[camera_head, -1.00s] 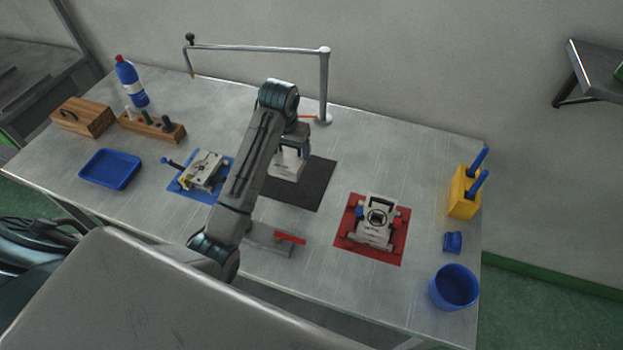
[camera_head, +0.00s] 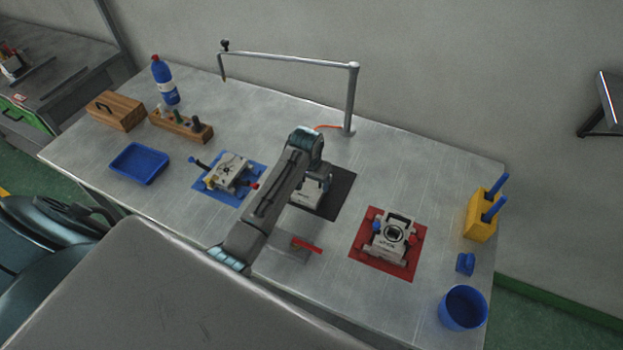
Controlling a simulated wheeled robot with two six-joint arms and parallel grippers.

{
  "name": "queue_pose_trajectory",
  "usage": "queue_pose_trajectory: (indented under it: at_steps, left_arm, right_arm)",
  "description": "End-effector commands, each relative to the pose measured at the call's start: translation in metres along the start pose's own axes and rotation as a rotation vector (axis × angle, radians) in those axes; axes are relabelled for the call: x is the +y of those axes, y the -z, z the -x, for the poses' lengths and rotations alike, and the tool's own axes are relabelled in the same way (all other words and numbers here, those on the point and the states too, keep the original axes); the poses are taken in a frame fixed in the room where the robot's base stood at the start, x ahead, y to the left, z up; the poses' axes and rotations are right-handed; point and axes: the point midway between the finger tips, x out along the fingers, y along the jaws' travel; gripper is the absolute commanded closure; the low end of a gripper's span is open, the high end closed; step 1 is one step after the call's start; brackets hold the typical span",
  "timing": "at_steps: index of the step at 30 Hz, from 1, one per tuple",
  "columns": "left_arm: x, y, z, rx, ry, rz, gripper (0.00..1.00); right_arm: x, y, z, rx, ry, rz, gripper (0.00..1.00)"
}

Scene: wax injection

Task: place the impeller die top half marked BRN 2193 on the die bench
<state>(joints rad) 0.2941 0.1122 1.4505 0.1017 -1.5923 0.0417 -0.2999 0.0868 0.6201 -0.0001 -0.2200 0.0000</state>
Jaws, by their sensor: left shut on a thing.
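My left gripper (camera_head: 314,184) reaches over the black mat (camera_head: 342,193) and is shut on a pale die half (camera_head: 305,197). My arm and gripper hide part of this die half. I cannot tell whether it rests on the mat or is just above it. A second pale die (camera_head: 390,240) with a round dark emblem lies on the red mat (camera_head: 370,262). A third die (camera_head: 228,171) with a blue-handled part lies on the blue mat (camera_head: 212,192). No marking, BRN 2193 included, is legible. The metal bench (camera_head: 330,140) carries all three mats. My right gripper is not in view.
A metal post with a swing arm (camera_head: 351,100) stands behind the black mat. A red-handled tool (camera_head: 307,246) lies in front. Left are a blue tray (camera_head: 139,163), wooden blocks and a bottle (camera_head: 165,80). Right are a yellow holder (camera_head: 481,220) and a blue cup (camera_head: 463,308).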

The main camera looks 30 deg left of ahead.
Motion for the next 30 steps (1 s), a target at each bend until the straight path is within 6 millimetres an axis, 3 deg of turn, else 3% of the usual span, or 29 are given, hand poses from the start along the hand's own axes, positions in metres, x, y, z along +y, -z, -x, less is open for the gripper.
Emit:
queue_pose_trajectory:
  at_steps: [5,6,8,20,25,30]
  left_arm:
    - [0.0,0.001,-0.001,0.003,0.0,0.0,0.75]
    - [0.0,0.0,-0.002,0.0,0.0,0.0,0.18]
    - [0.0,0.0,-0.002,0.0,0.0,0.0,0.06]
    - [0.0,0.0,0.004,0.001,0.0,0.0,0.04]
    - [0.0,0.001,0.028,0.006,0.0,-0.001,0.04]
    - [-0.001,0.001,0.066,0.007,0.001,-0.001,0.04]
  right_arm:
    - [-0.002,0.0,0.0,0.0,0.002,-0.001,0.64]
    - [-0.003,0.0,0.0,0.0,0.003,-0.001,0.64]
    - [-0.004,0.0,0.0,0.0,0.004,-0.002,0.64]
    - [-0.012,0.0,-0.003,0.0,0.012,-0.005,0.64]
    - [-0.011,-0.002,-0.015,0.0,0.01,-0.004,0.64]
    - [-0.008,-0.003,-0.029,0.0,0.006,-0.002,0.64]
